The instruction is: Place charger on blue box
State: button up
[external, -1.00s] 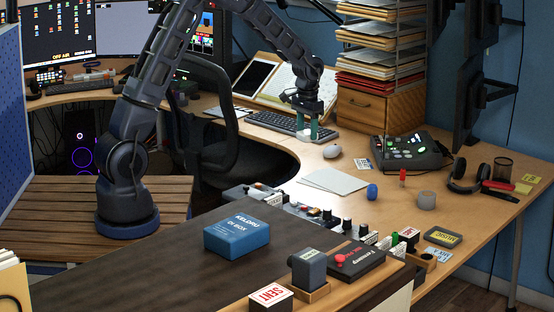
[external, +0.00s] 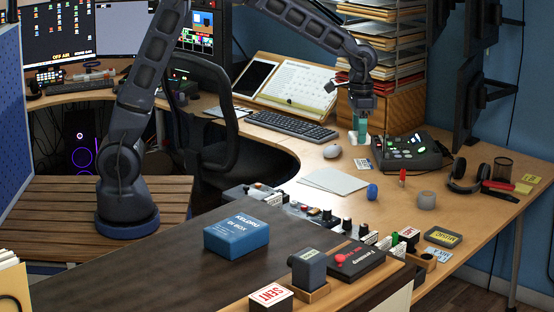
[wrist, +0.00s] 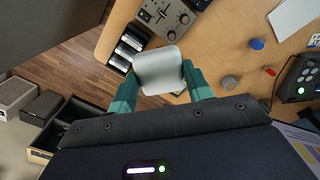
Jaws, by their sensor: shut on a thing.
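The blue box (external: 236,237) sits on the dark front counter in the external view, its lettered top bare. My gripper (external: 360,135) is over the wooden desk, left of the grey device with lit buttons, well behind and to the right of the blue box. Its teal fingers are shut on the charger, a pale, rounded, square-looking block that fills the gap between them in the wrist view (wrist: 160,70). In the external view the charger is small and partly hidden by the fingers. The blue box is not clearly seen in the wrist view.
The grey lit device (external: 411,151) stands beside my gripper, with a drawer unit and paper trays (external: 380,75) behind. A mouse (external: 332,152), paper sheets (external: 334,181) and a blue cylinder (external: 372,192) lie nearer. The dark counter (external: 150,265) left of the box is clear.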

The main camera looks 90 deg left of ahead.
jog(key=s+d+r+m, duration=0.1)
jog(key=d+r, duration=0.2)
jog(key=d, duration=0.5)
jog(key=s+d+r+m, duration=0.2)
jog(key=d+r, duration=0.1)
jog(key=d, duration=0.6)
notch_tip(320, 180, up, 15)
jog(key=m, duration=0.7)
send_over(236, 226)
notch_tip(236, 226, down, 19)
jog(key=shift+f, duration=0.15)
jog(key=shift+f, duration=0.1)
jog(key=o, duration=1)
